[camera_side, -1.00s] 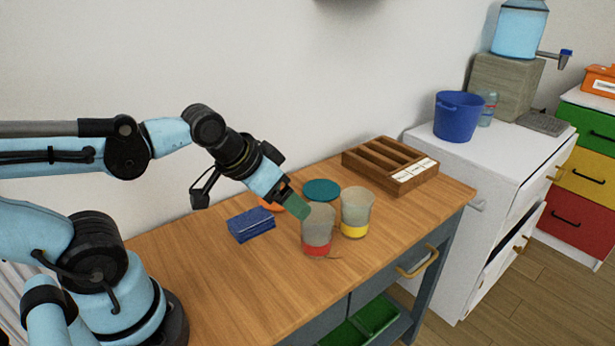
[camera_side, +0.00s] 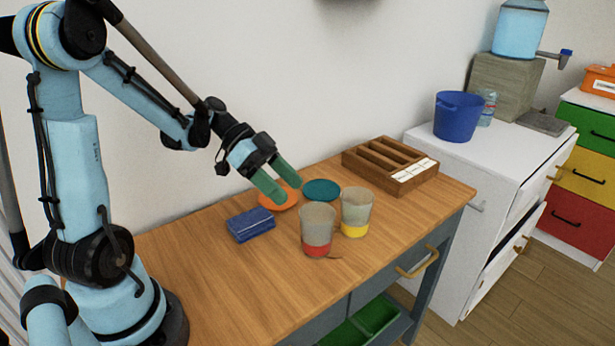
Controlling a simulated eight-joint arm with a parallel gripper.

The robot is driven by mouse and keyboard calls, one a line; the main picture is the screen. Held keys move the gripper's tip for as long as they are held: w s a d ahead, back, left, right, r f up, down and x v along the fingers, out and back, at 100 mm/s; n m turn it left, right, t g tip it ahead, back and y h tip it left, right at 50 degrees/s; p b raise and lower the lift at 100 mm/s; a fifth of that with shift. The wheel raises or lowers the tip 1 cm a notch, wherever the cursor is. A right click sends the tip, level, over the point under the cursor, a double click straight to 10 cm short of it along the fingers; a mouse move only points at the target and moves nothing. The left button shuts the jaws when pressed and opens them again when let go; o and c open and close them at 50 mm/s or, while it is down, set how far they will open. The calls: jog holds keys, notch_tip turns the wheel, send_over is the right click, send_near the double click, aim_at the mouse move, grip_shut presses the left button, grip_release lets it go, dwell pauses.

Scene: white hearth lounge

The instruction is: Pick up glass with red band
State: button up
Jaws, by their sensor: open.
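The glass with the red band (camera_side: 318,229) stands upright near the front of the wooden table. It is clear with a red band around its base. A similar glass with a yellow band (camera_side: 355,212) stands just to its right and a little behind. My gripper (camera_side: 288,192) is open and empty, with two green fingers pointing down to the right. It is above and to the left of the red-banded glass, over the orange disc, and apart from the glass.
An orange disc (camera_side: 285,202) and a teal disc (camera_side: 321,189) lie behind the glasses. A blue stack (camera_side: 250,225) lies to the left. A wooden compartment box (camera_side: 390,165) stands at the back right. The tabletop (camera_side: 215,275) is clear at front left.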

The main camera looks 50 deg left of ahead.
aim_at(331, 223)
jog(key=w+d+f+m+h, duration=0.1)
jog(key=d, duration=0.1)
jog(key=w+d+f+m, duration=0.1)
jog(key=d+f, duration=0.1)
jog(key=w+d+f+m+h, duration=0.1)
jog(key=d+f+m, duration=0.1)
jog(key=shift+w+d+t+h, duration=0.15)
jog(key=shift+d+t+h, duration=0.15)
jog(key=shift+d+t, duration=0.1)
dwell(0.6)
jog(key=shift+c, duration=0.4)
jog(key=c, duration=1.1)
jog(key=shift+c, duration=0.2)
jog(key=shift+r, duration=0.15)
